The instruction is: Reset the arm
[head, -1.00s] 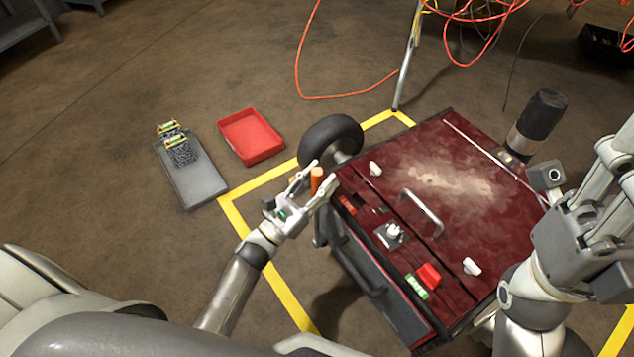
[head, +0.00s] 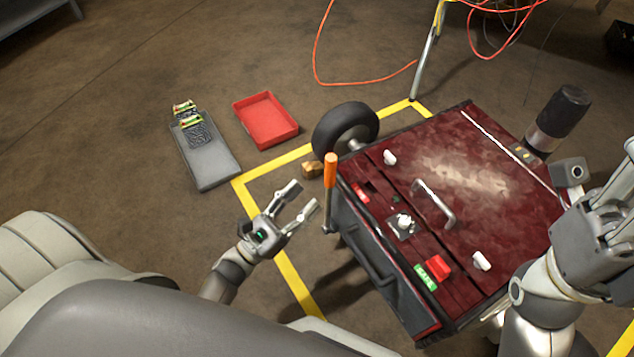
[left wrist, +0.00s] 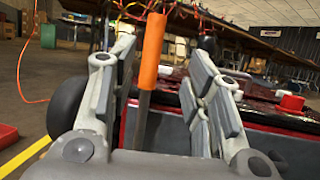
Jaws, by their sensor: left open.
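My left gripper (head: 297,203) is open and empty, to the left of the dark red charger cart (head: 465,195). An upright lever with an orange handle (head: 330,172) stands at the cart's left side, just beyond the left fingertips and apart from them. In the left wrist view the orange handle (left wrist: 152,50) shows between the two open fingers, farther off. My right gripper (head: 610,215) is at the right edge, over the cart's right side; its fingertips are cut off or unclear.
A black wheel (head: 346,129) is at the cart's far left corner. A red tray (head: 266,121) and a grey slab (head: 212,165) bearing small green-topped parts lie on the floor. Yellow tape (head: 290,275) marks the floor. An orange cable (head: 345,83) lies behind.

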